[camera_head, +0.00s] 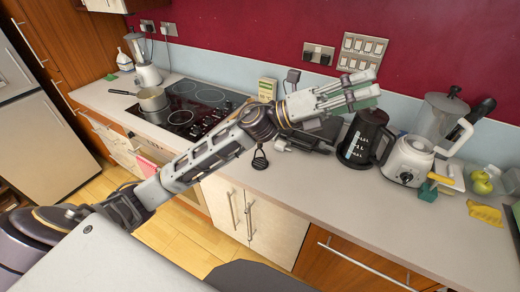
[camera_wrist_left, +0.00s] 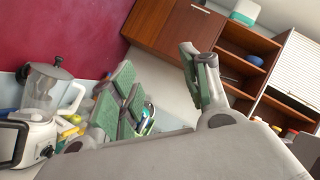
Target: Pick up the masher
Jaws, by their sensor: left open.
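I cannot make out the masher for certain in either view. A small dark looped thing (camera_head: 260,159) shows below my left forearm near the counter's front edge. It may be the masher, but it is too small to tell. My left gripper (camera_head: 372,88) is raised above the back of the counter, in front of the red wall and sockets. Its fingers are apart and empty. In the left wrist view the gripper (camera_wrist_left: 160,88) also shows green finger pads spread with nothing between them. My right gripper is in neither view.
A black kettle (camera_head: 365,138), a white blender base (camera_head: 407,160) and a clear jug (camera_head: 438,118) stand on the right of the counter (camera_head: 335,195). The counter's front middle is mostly clear.

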